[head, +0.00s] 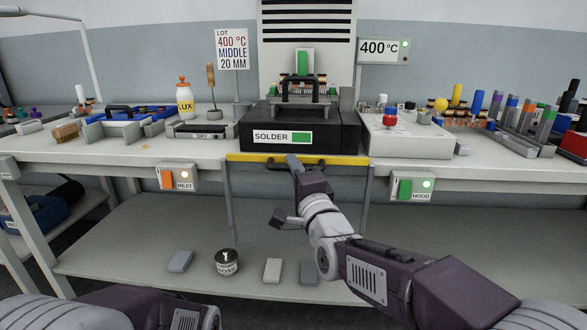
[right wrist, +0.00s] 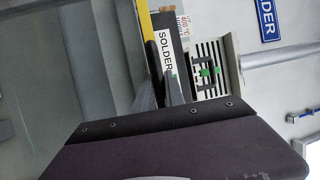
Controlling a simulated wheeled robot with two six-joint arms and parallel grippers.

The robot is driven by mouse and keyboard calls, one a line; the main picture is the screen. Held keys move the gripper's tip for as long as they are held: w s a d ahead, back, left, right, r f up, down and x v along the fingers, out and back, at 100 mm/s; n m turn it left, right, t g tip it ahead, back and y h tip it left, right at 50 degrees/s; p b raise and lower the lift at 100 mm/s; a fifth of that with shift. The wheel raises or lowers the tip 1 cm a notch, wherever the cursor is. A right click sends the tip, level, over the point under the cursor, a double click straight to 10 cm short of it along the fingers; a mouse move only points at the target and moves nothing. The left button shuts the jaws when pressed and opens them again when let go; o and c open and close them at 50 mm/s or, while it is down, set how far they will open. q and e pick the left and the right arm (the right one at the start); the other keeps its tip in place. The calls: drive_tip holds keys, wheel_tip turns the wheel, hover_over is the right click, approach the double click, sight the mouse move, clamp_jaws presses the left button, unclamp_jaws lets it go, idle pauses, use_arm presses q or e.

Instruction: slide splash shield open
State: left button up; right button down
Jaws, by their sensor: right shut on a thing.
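The splash shield (head: 340,160) shows as a yellow top bar along the bench front below the solder pot, with grey side posts and what looks like a clear panel beneath. Its yellow edge (right wrist: 146,35) also shows in the right wrist view. A dark handle (head: 275,163) sits on the bar. My right gripper (head: 293,164) reaches up to the bar's middle and is shut on the handle; its fingers (right wrist: 162,94) hide the grip point in the wrist view. The black solder pot (head: 257,127) labelled SOLDER stands right behind. My left arm enters at the lower left, but its gripper is out of view.
A HEAT switch box (head: 177,178) and a HOOD switch box (head: 410,189) hang from the bench front on either side. A flux bottle (head: 184,99), a control box (head: 408,137) and connectors stand on the bench. The lower shelf holds a round tin (head: 227,262) and several grey blocks.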

drive_tip(key=c, duration=1.4)
unclamp_jaws()
drive_tip(key=p+v, duration=0.2)
drive_tip(key=v, duration=0.7)
